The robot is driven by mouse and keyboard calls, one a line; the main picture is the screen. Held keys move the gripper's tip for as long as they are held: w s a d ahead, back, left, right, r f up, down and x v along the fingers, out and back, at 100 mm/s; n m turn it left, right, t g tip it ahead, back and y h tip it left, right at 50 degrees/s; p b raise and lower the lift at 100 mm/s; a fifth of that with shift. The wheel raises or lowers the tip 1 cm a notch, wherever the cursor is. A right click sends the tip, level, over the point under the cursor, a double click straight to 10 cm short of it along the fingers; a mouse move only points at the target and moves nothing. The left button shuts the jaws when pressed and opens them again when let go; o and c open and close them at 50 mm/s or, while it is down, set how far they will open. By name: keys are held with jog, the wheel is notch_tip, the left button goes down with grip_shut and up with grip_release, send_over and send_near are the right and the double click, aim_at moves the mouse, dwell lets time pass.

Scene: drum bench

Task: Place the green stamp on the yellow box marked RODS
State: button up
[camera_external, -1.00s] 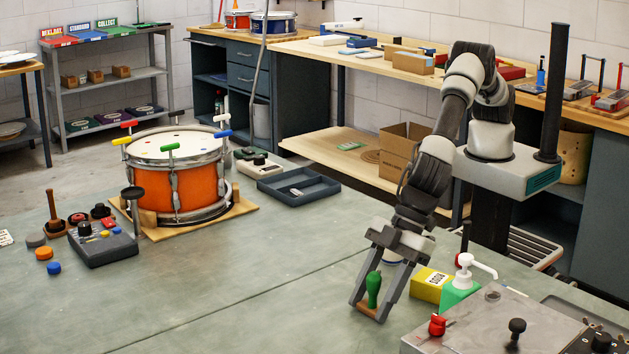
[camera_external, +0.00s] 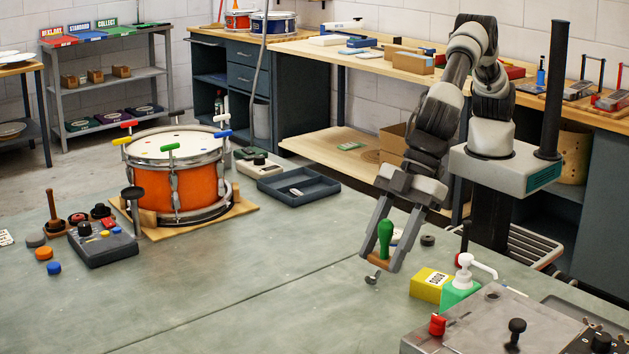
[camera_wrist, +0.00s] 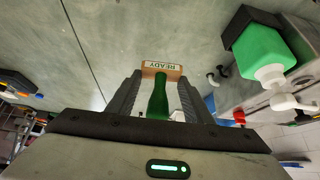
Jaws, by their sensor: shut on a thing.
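My gripper (camera_external: 382,268) is shut on the green stamp (camera_external: 385,240) and holds it up off the bench. The stamp has a green handle and a wooden base. In the wrist view the stamp (camera_wrist: 158,98) is between my fingers, and its base shows a label reading READY. The yellow box (camera_external: 430,284) marked RODS lies on the bench to the right of and below my gripper. I cannot make out the yellow box in the wrist view.
A green pump bottle (camera_external: 458,296) stands right beside the box. A metal plate with knobs (camera_external: 485,330) is at the bench's front right. A small metal wing screw (camera_external: 373,279) and a dark round piece (camera_external: 428,240) lie near my gripper. The bench middle is clear.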

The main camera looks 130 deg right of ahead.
jog(key=s+a+r+n+y, duration=0.1)
jog(key=s+a+r+n, duration=0.1)
jog(key=s, duration=0.4)
jog(key=s+a+r+n+y, duration=0.1)
jog(key=s+r, duration=0.1)
jog(key=s, duration=0.4)
send_over(433, 285)
jog(key=s, duration=0.3)
jog(key=shift+n, duration=0.3)
jog(key=f, duration=0.3)
jog(key=d+f, duration=0.1)
jog(key=f, duration=0.1)
jog(key=shift+w+f, duration=0.25)
jog(key=shift+f, duration=0.05)
jog(key=shift+f+b, duration=0.65)
jog(key=shift+f, duration=1.9)
jog(key=o, duration=1)
jog(key=shift+r, duration=0.1)
jog(key=shift+o, duration=0.2)
jog(key=shift+r+p, duration=0.3)
jog(key=shift+p, duration=0.1)
jog(key=v, duration=1.1)
jog(key=shift+r+p, duration=0.4)
